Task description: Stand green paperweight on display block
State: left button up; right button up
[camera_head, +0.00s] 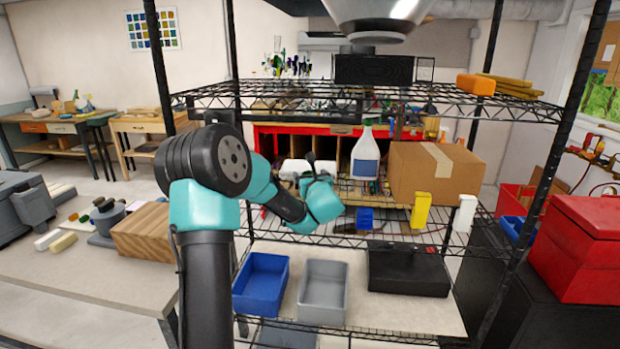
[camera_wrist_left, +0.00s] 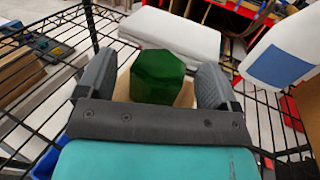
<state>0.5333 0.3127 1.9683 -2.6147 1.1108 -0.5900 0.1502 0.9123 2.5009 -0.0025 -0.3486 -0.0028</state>
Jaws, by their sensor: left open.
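The green paperweight (camera_wrist_left: 157,76), a dark green faceted piece, is upright between the two fingers of my left gripper (camera_wrist_left: 156,66) in the left wrist view. The fingers are open, with a finger on each side of it and visible gaps. A light tan surface, seemingly the display block (camera_wrist_left: 187,96), shows at both sides beneath the paperweight; the gripper hides the contact between them. In the head view my left gripper (camera_head: 311,166) reaches over the middle shelf, mostly hidden by its own wrist. The paperweight is not discernible there. My right gripper is not in view.
A white bottle with a blue label (camera_head: 366,153) and a cardboard box (camera_head: 434,173) stand right of the gripper on the wire shelf. A white bundle (camera_wrist_left: 172,34) lies just behind the paperweight. The upper wire shelf (camera_head: 420,101) is overhead. Bins (camera_head: 323,292) sit below.

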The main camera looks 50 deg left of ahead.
pick_arm(q)
jog(key=shift+r, duration=0.2)
jog(key=v, duration=1.2)
dwell(0.4)
